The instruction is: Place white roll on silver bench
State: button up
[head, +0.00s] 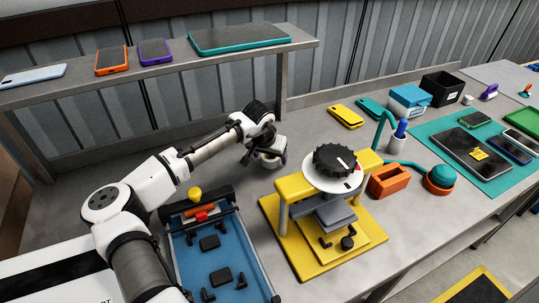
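The silver-grey bench (395,245) runs across the view and bears most of the things here. A small white object (467,100), which may be the white roll, sits at the back right beside a black box; it is too small to be sure. My gripper (272,163) is low over the back middle of the bench, behind the yellow press and far to the left of that object. Its fingers are too small and dark to tell whether they are open or hold anything.
A yellow press (290,243) with a black knob stands front middle, with a blue-bedded machine (185,255) to its left. A raised grey shelf (75,82) carries several phones and a tablet. An orange holder (388,181) and teal mat (440,165) are at right. Bare bench lies front right.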

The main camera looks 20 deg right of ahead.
jog(key=b+v, duration=0.3)
jog(key=v, duration=0.9)
jog(key=shift+r, duration=0.2)
jog(key=shift+w, duration=0.1)
